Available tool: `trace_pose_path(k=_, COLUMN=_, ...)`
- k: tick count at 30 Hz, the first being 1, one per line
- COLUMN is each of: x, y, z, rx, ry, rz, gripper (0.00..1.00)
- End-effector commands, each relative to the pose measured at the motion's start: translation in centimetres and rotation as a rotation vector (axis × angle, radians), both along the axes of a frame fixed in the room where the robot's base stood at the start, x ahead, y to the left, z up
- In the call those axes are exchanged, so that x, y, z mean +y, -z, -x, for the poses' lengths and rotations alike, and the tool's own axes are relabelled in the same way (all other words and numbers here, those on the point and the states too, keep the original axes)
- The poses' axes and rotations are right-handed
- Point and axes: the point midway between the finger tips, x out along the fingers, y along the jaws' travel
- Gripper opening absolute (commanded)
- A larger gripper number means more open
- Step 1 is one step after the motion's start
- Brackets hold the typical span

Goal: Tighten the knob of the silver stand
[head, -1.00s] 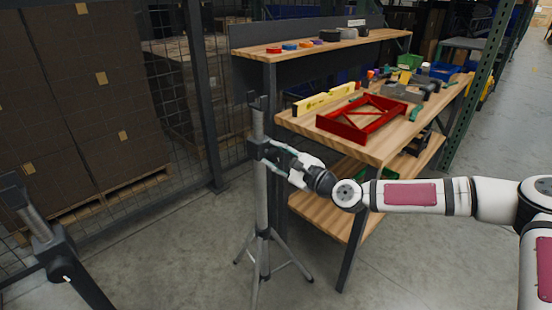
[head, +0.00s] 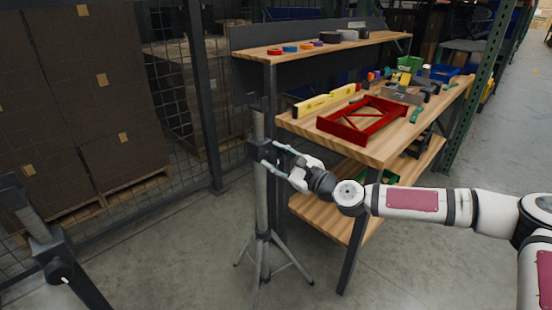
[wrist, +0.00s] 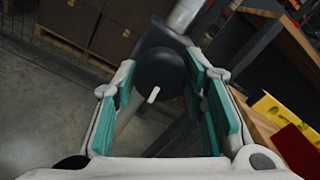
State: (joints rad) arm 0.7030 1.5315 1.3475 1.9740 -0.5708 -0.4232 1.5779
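The silver stand (head: 261,200) is an upright metal tube on splayed legs, left of the workbench, with a dark collar partway up. Its knob (wrist: 158,73), round and black with a short white mark, shows in the wrist view, where the stand's tube (wrist: 184,14) rises behind it at a tilt. My gripper (head: 270,153) is at the collar, coming from the right. In the wrist view its teal finger pads lie apart to either side of the knob, with a visible gap at least on the left. The knob is hard to make out in the head view.
A dark stand (head: 50,245) with a white-marked knob is at the lower left. The workbench (head: 350,147) bears a red frame (head: 362,120), a yellow level (head: 325,99) and tools. A mesh fence and stacked boxes (head: 90,100) are behind. Floor is clear in front.

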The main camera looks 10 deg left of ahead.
Motion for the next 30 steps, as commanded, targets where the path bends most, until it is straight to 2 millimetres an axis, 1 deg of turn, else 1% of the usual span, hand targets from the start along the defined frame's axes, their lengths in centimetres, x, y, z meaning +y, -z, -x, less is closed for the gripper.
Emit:
trace_pose_path(k=10, x=0.0, y=0.0, z=0.0, rx=-0.001, ry=-0.001, rz=0.000, gripper=0.56)
trace_pose_path(k=14, x=-0.6, y=0.0, z=0.4, rx=0.000, ry=0.001, rz=0.000, gripper=0.56)
trace_pose_path(k=17, x=-1.7, y=0.0, z=1.2, rx=0.000, ry=0.002, rz=-0.001, gripper=0.56)
trace_pose_path(k=24, x=-5.6, y=0.0, z=4.2, rx=0.001, ry=0.002, rz=-0.001, gripper=0.56)
trace_pose_path(k=30, x=-8.2, y=0.0, z=6.2, rx=0.000, ry=0.002, rz=-0.001, gripper=0.56)
